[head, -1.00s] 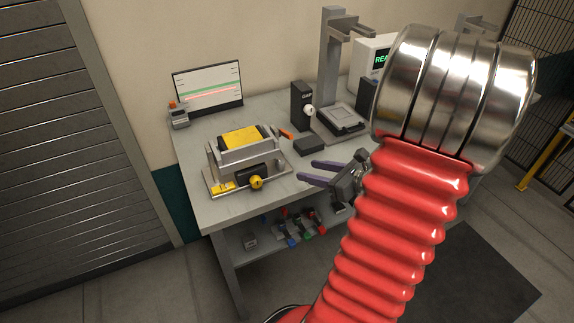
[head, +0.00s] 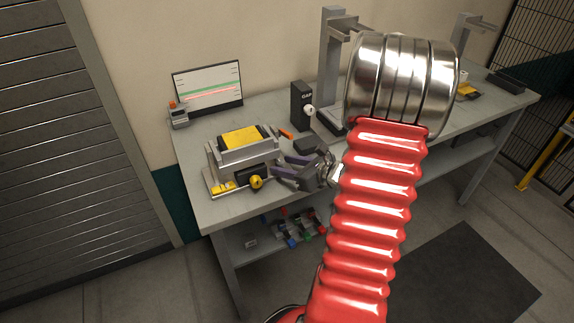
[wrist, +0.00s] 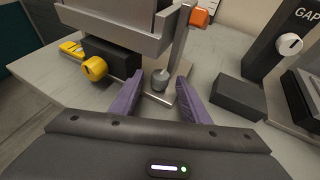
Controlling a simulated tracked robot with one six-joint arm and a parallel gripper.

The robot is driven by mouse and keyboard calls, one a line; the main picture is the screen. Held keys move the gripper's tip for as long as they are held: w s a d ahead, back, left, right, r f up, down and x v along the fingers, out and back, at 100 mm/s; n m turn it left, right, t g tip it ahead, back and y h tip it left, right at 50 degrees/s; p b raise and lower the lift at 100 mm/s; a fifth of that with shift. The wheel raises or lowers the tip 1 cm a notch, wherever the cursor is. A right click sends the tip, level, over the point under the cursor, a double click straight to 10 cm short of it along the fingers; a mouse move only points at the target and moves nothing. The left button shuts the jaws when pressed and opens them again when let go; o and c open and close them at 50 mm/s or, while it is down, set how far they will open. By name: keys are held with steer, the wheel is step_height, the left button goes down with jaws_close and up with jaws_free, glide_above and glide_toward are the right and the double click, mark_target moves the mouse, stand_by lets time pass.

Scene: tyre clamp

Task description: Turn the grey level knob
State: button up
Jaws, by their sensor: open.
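The grey level knob (wrist: 160,79) shows in the wrist view, low on the near corner of the clamp fixture. It has a pale pointer on top. My gripper (wrist: 155,88) has its two purple fingers apart, one on each side of the knob in the picture. I cannot tell whether either finger touches it. In the head view my gripper (head: 275,166) is at the right side of the clamp fixture (head: 240,158), and its fingers hide the knob there.
A yellow knob (wrist: 95,68) on a black block sits left of the grey knob. A dark block (wrist: 239,97) lies to the right. The GAP unit (wrist: 280,44) with a white knob stands further right. An orange part (wrist: 199,17) is behind. A monitor (head: 208,88) stands at the back.

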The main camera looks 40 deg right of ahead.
steer(key=shift+c, duration=0.4)
steer(key=c, duration=0.9)
steer(key=shift+d, duration=0.3)
steer(key=shift+c, duration=0.4)
steer(key=shift+s+a, duration=0.1)
steer(key=shift+n+y, duration=0.5)
steer(key=shift+y, duration=0.1)
